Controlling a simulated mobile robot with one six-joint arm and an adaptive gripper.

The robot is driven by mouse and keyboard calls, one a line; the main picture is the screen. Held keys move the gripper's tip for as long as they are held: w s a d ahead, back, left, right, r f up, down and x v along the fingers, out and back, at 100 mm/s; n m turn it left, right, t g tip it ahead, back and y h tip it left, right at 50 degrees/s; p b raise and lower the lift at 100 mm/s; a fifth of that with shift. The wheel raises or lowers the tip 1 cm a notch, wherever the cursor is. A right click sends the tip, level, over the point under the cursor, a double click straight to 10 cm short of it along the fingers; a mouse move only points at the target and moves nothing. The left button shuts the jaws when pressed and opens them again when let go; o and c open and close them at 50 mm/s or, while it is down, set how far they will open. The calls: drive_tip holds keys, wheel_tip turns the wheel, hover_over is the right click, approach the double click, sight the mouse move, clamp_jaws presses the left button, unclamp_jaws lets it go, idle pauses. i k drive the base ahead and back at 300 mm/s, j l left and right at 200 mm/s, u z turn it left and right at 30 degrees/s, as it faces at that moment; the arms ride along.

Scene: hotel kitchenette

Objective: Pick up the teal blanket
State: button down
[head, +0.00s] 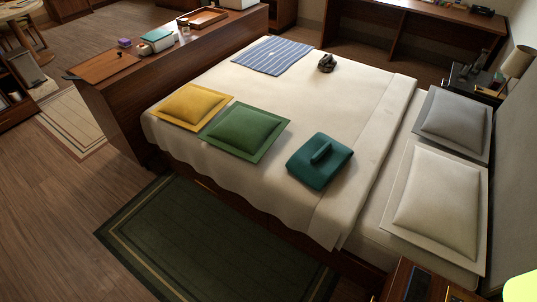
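The teal blanket (319,164) is a folded, thick square with a raised roll or ridge on its top. It lies on the cream cover of the bed (344,96), near the bed's front edge, to the right of the green pillow. Nothing covers it. My gripper does not show in the head view.
A green pillow (245,132), a yellow pillow (193,106), a striped blue cloth (272,56) and a small dark object (326,63) also lie on the bed. Two pale pillows (440,190) (453,122) are at right. A dark green rug (200,245) covers floor in front.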

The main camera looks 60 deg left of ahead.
sight(319, 160)
drive_tip(key=u, duration=1.7)
drive_tip(key=i+j+z, duration=0.15)
drive_tip(key=i+j, duration=0.2)
drive_tip(key=i+j+z, duration=0.15)
drive_tip(key=i+j, duration=0.2)
drive_tip(key=i+j+z, duration=0.2)
drive_tip(key=i+j, duration=0.25)
drive_tip(key=i+j+z, duration=0.15)
drive_tip(key=i+j, duration=0.2)
drive_tip(key=i+j+z, duration=0.15)
drive_tip(key=i+j, duration=0.2)
drive_tip(key=j, duration=0.3)
